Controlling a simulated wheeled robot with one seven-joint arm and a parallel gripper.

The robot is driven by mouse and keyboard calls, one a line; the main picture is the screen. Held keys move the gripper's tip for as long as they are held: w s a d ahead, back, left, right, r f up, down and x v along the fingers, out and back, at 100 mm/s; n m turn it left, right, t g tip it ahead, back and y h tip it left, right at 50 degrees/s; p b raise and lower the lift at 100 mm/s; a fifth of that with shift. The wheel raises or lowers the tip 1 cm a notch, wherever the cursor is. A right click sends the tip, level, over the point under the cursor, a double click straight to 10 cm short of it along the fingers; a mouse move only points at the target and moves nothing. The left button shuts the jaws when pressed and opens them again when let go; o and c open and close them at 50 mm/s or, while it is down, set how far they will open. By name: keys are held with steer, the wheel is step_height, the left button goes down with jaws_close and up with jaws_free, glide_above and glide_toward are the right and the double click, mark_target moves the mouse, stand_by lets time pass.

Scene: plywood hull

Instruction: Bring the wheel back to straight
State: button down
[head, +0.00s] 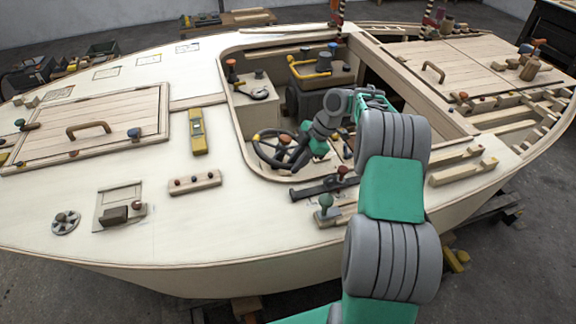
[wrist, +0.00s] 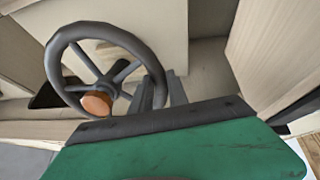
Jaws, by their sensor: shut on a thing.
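My gripper (head: 309,145) is at the wheel's right side. In the wrist view my gripper (wrist: 161,92) has its two fingers on either side of the right part of the rim, shut on it. The green gripper body hides the view below.
The cockpit coaming surrounds the wheel. A black lever strip (head: 322,187) lies on the near edge, and a green-topped knob (head: 326,203) stands nearer. A yellow-handled box (head: 311,73) sits behind the wheel. A pale wood panel (wrist: 275,50) rises at right in the wrist view.

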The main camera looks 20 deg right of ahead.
steer(key=d+n, duration=0.2)
steer(key=shift+w+f+n, duration=0.2)
steer(key=shift+f+n, duration=0.05)
steer(key=shift+n, duration=0.05)
steer(key=shift+w+d+f+n+g+p, duration=0.15)
steer(key=shift+w+d+n+g+p, duration=0.05)
steer(key=shift+d+n+p, duration=0.3)
steer(key=shift+w+d+f+n+g+p, duration=0.15)
steer(key=shift+w+d+n+g+p, duration=0.15)
steer(key=shift+n, duration=0.3)
steer(key=shift+s, duration=0.1)
steer(key=c, duration=1.3)
jaws_free()
